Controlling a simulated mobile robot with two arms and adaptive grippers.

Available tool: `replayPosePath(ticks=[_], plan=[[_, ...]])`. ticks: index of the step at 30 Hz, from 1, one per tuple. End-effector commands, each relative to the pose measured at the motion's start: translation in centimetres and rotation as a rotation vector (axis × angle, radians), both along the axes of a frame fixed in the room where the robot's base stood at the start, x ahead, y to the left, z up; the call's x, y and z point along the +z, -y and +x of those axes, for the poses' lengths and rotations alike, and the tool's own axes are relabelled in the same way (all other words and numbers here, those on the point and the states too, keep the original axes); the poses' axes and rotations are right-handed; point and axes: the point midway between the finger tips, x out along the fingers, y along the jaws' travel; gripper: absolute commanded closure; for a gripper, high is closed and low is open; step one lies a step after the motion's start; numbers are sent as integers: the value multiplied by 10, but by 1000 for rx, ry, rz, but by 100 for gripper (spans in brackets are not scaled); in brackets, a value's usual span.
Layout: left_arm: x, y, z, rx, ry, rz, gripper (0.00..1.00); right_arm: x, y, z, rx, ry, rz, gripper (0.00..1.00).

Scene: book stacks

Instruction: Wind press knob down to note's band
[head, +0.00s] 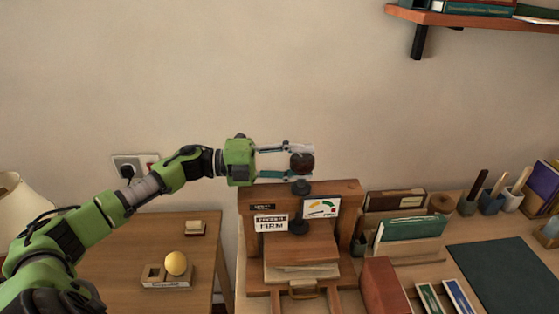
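The wooden book press (350,195) stands on the desk at the centre of the head view, with books clamped low in its frame. Its round dark brown knob (302,162) is at the top, above a dark screw. My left gripper (301,162) reaches in from the left, one finger above and one below the knob in the picture. The knob fills the gap, and the fingers look closed on it. A white note (271,222) reads "FIRM". Any pointer is too small to read. My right gripper is out of view.
Books in a rack (414,229), a reddish-brown block (383,286), a dark green mat (508,272) and tool cups (491,201) lie to the right. A side table (125,245) at left holds a yellow ball (176,263). A wall shelf (480,20) hangs upper right.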

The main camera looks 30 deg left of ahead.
Motion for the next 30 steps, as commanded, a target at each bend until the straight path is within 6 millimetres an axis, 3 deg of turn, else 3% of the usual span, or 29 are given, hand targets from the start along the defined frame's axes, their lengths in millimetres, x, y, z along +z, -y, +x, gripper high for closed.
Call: replayPosePath(ticks=[12, 18, 30], plan=[[-2, -62, -40, 4, -4, 2, 63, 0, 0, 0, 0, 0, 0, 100], [-2, -83, -55, 3, -3, 1, 63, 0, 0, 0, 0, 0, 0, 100], [0, -94, -63, 1, 1, 1, 63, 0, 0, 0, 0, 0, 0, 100]])
